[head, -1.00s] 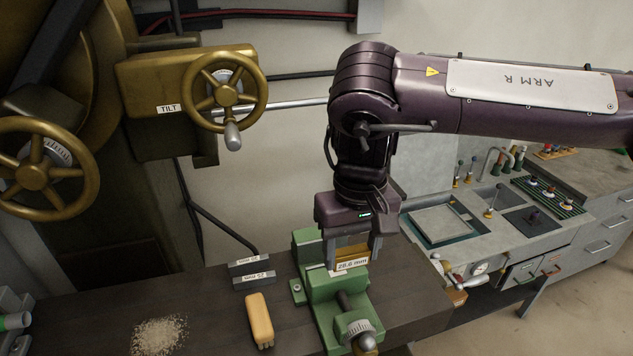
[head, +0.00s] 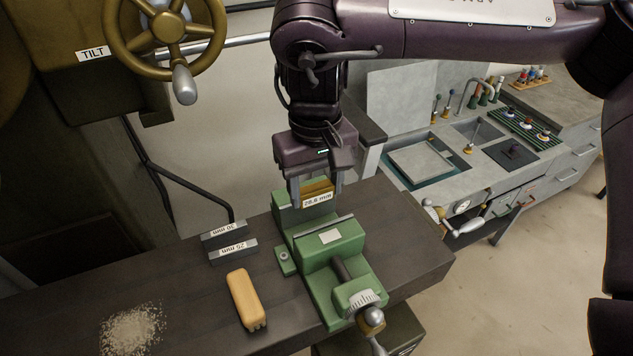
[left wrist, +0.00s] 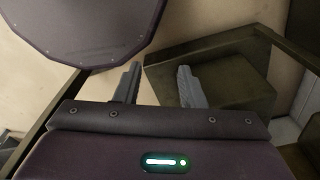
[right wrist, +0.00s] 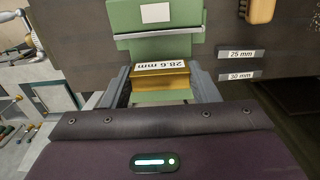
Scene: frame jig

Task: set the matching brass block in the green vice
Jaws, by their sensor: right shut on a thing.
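My right gripper (head: 316,188) is shut on a brass block (head: 318,186) with a white "28.6 mm" label. The block also shows in the right wrist view (right wrist: 160,78), between the two fingers. The green vice (head: 332,250) stands on the dark bench. The block is at the rear of the vice, by the back jaw and behind the front jaw; I cannot tell whether it touches the vice. My left gripper (left wrist: 158,85) shows only in the left wrist view, with its fingers apart and nothing between them.
Two grey blocks, labelled 30 mm (head: 224,229) and 25 mm (head: 233,250), lie left of the vice. A tan brush-like piece (head: 245,299) lies nearer, beside pale shavings (head: 133,328). A brass handwheel (head: 165,30) is at the upper left. A sink counter (head: 470,160) stands at the right.

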